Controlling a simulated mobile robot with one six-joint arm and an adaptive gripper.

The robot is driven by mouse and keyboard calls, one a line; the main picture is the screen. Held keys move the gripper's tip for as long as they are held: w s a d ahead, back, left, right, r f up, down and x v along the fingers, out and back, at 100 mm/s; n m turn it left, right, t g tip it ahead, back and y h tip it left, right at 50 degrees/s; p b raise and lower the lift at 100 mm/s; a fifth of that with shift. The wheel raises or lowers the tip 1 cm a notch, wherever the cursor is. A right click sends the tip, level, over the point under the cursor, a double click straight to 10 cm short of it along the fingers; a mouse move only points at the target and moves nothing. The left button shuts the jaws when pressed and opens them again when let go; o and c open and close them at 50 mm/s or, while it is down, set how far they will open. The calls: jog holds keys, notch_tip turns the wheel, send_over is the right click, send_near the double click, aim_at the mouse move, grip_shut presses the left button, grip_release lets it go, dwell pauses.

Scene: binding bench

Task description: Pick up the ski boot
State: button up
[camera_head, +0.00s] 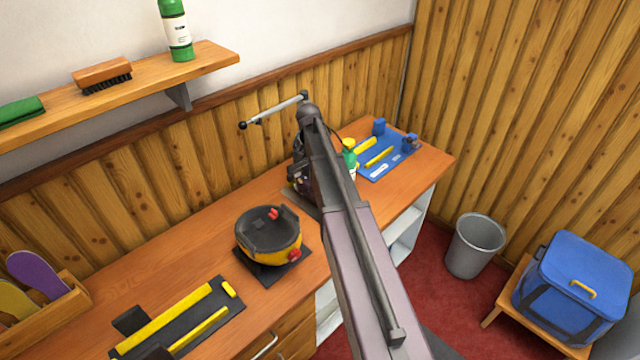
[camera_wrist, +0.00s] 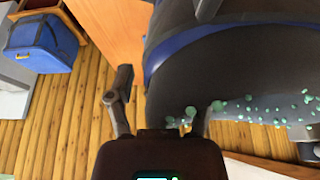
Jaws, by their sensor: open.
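The ski boot appears to be the large dark grey shape with a blue band (camera_wrist: 190,85) filling the upper right of the wrist view, very close. In the head view a dark shape (camera_head: 299,178) on the bench, mostly hidden behind my arm, may be the same boot. My gripper (camera_wrist: 160,110) is open, its two fingers apart. The right finger overlaps the dark shape's lower edge; I cannot tell if it touches. The left finger is clear of it. The gripper is hidden in the head view.
A round black and yellow device (camera_head: 268,240) with a red knob stands on the bench (camera_head: 190,250) left of my arm. A green bottle (camera_head: 349,158) and a blue tool mat (camera_head: 383,168) lie beyond. A grey bin (camera_head: 474,247) and blue bag (camera_head: 570,285) stand at right.

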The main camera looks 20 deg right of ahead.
dwell(0.3)
grip_shut()
jog(key=shift+r, duration=0.15)
dwell(0.3)
jog(key=shift+r+p, duration=1.6)
jog(key=shift+p, duration=0.2)
jog(key=s+r+p, duration=0.1)
jog(key=s, duration=1.5)
jog(key=shift+d+r, duration=0.15)
jog(key=shift+r, duration=0.1)
